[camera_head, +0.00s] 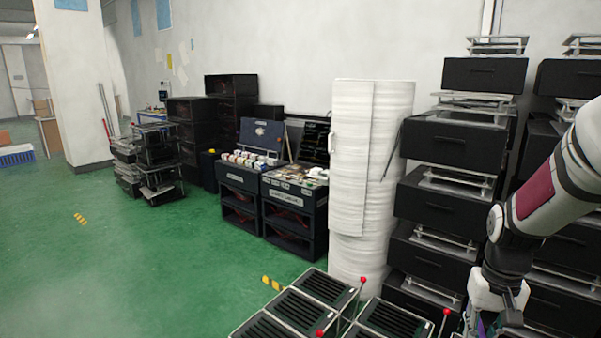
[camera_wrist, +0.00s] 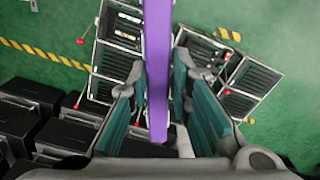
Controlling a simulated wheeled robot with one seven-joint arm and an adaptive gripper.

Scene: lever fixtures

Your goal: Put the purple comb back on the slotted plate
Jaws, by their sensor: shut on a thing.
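The purple comb (camera_wrist: 157,60) is a long flat bar in the wrist view, running from the top edge down between my fingers. My gripper (camera_wrist: 165,72) is shut on it with its teal-padded fingers on either side. Its teeth cannot be made out. In the head view my gripper (camera_head: 492,318) is at the lower right, its fingertips cut off by the bottom edge. Black slotted plates (camera_head: 323,286) sit in metal frames at the bottom of the head view. Slotted plates (camera_wrist: 254,76) also lie below the comb in the wrist view, on both sides of it.
Red-knobbed levers (camera_head: 362,281) rise beside the plates; another lever (camera_head: 446,312) stands near my gripper. Stacked black boxes (camera_head: 440,208) and a white wrapped roll (camera_head: 368,190) stand behind. Black boxes (camera_wrist: 68,136) are also at the wrist view's lower left. Green floor (camera_head: 150,270) is clear on the left.

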